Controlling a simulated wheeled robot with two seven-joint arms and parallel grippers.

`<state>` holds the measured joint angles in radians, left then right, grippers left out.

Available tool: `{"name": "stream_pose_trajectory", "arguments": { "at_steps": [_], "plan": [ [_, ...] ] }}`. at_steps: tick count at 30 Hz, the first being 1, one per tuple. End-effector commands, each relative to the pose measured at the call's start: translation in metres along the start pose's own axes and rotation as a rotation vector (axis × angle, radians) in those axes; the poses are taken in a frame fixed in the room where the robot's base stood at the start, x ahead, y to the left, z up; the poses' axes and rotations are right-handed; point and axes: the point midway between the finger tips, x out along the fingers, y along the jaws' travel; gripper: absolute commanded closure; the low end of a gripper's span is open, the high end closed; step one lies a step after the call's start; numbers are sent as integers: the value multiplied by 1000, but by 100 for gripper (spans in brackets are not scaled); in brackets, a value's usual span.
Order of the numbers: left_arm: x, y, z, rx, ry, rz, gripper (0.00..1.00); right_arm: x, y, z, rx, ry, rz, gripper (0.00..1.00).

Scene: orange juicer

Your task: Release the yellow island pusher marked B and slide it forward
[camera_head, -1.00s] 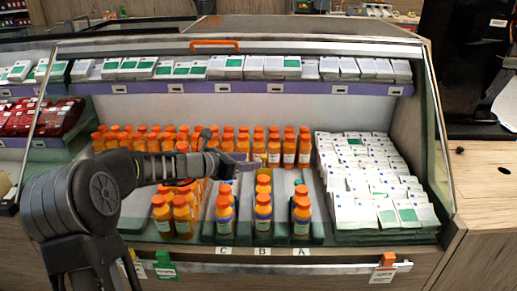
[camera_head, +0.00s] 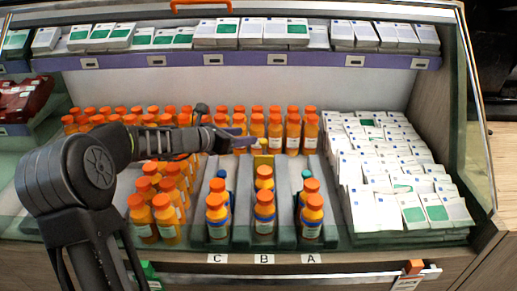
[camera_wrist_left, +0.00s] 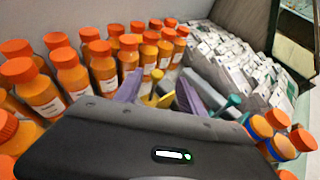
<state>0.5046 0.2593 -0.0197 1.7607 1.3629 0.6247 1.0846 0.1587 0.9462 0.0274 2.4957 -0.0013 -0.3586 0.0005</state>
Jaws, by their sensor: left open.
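The yellow pusher (camera_head: 263,161) stands in the middle lane, behind a row of orange-capped juice bottles (camera_head: 264,205), in line with the label B (camera_head: 264,259). Its upright yellow knob also shows in the left wrist view (camera_wrist_left: 158,96). My left gripper (camera_head: 246,142) reaches in from the left at the pusher's top. In the left wrist view its two purple fingers (camera_wrist_left: 160,93) are apart, with the yellow knob between them. I cannot tell whether either finger touches it. My right gripper is in neither view.
More bottles (camera_head: 291,133) line the back. White packets (camera_head: 400,190) fill the right side. A shelf edge (camera_head: 240,60) runs above. Bottles stand left of lane C (camera_head: 142,218).

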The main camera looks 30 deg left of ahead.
Motion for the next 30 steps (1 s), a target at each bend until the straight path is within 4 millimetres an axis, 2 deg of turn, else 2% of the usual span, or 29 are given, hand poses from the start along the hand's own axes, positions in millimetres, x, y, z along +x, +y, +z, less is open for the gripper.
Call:
{"name": "stream_pose_trajectory", "arguments": {
  "at_steps": [1,6,20,26,30],
  "plan": [
    [6,0,-14,0,0,0,53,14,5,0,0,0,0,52],
    [12,0,-29,0,0,0,53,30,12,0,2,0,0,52],
    [14,0,-28,0,0,0,53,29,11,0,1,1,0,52],
    [33,-1,-29,0,0,-3,53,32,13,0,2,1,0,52],
    [55,-1,-30,0,0,-3,53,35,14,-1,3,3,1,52]
  ]
}}
